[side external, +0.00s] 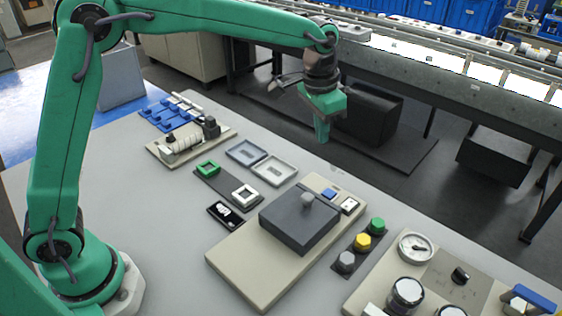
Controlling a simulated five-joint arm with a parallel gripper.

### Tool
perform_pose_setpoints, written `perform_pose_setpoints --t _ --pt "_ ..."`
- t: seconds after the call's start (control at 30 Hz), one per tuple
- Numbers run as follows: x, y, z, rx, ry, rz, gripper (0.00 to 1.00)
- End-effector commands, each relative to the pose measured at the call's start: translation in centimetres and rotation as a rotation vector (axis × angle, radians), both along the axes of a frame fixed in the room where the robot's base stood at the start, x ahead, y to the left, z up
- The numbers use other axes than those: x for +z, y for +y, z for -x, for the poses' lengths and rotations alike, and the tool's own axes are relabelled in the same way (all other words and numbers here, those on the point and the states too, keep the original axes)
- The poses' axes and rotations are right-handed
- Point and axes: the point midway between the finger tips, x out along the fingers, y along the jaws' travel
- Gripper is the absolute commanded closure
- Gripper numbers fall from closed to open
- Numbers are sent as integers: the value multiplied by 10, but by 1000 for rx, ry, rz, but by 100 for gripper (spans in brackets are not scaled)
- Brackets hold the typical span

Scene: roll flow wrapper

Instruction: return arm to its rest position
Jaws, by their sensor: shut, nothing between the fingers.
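My green arm rises from its base at the left of the side external view and reaches across the top to the right. My gripper (322,131) hangs pointing down beyond the far edge of the grey table (150,235), raised in the air. Its fingers look closed together, and I see nothing between them. It is apart from everything on the table.
A beige unit with a dark block (300,222) and grey knob stands mid-table. Coloured knobs (362,242), a gauge panel (415,247), small trays (274,170) and a roller unit (190,142) surround it. A conveyor (430,75) runs behind.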

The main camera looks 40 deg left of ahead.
Motion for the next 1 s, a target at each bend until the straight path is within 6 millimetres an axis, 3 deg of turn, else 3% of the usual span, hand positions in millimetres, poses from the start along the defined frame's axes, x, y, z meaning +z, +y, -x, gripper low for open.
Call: perform_pose_setpoints --t 0.2,0.5,1.0 --pt "33 33 34 58 -54 17 100" --pt "62 72 86 135 -122 37 100" --pt "73 122 182 260 -241 64 100"
